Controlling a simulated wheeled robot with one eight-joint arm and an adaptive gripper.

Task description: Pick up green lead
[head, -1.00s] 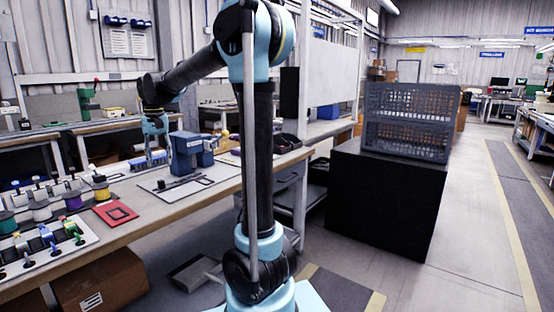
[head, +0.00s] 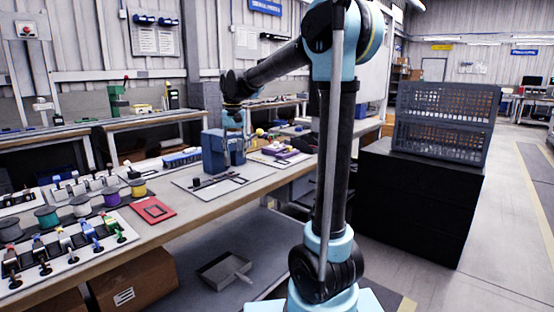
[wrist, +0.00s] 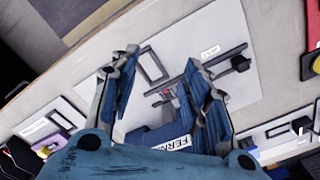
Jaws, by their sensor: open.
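The green lead (head: 113,225) is the rightmost of several coloured leads on a white board (head: 75,262) at the front left of the bench in the head view. My gripper (wrist: 163,65) is open and empty in the wrist view, its two blue fingers apart. In the head view my gripper is far to the right of the green lead, by the blue bench device (head: 222,150), and its fingertips are hard to make out. The green lead is not visible in the wrist view.
Spools (head: 81,205) stand behind the lead board. A white sheet (head: 215,188) with dark parts lies in front of the blue device. A dark cabinet bears grey crates (head: 445,118) at right.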

